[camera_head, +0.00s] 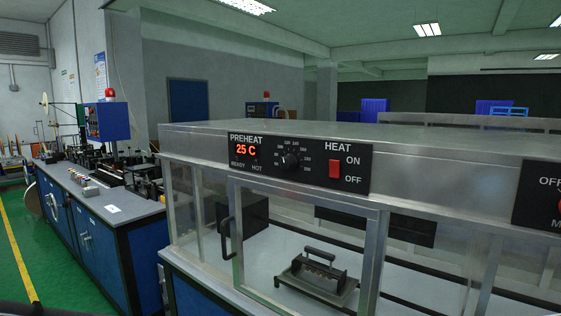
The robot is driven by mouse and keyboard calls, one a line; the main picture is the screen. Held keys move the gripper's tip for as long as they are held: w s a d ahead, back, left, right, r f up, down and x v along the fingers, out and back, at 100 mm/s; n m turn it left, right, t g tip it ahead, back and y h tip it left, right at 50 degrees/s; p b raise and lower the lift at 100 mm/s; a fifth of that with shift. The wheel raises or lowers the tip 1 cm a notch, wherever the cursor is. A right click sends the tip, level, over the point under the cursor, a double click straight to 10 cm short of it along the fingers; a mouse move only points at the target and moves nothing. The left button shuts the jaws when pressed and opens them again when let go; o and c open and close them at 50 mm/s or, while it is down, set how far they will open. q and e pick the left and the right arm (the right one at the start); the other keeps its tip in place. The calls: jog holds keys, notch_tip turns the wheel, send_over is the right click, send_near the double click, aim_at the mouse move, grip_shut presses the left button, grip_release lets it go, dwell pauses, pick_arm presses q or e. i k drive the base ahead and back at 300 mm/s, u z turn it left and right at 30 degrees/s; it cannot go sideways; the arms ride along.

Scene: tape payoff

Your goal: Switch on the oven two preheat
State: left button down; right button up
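An oven (450,155) with a metal top and glass front stands close at the right. Its black preheat panel (265,163) is on the upper front, with a red display reading 25 C. A round black dial (291,161) sits in the panel's middle. A red HEAT switch (335,169) sits at the panel's right, beside the ON and OFF labels. Whether it is flipped to ON or OFF I cannot tell. The READY and HOT marks show no clear light. Neither of my grippers is in view.
A second black panel (540,195) is cut off at the right edge. Behind the glass is a black handled plate (317,279). A black door handle (226,238) sticks out in front. A blue workbench (110,250) stands left; the green floor (35,250) beside it is clear.

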aim_at(334, 165)
jog(key=u, duration=2.45)
jog(key=i, duration=0.5)
jog(key=z, duration=3.05)
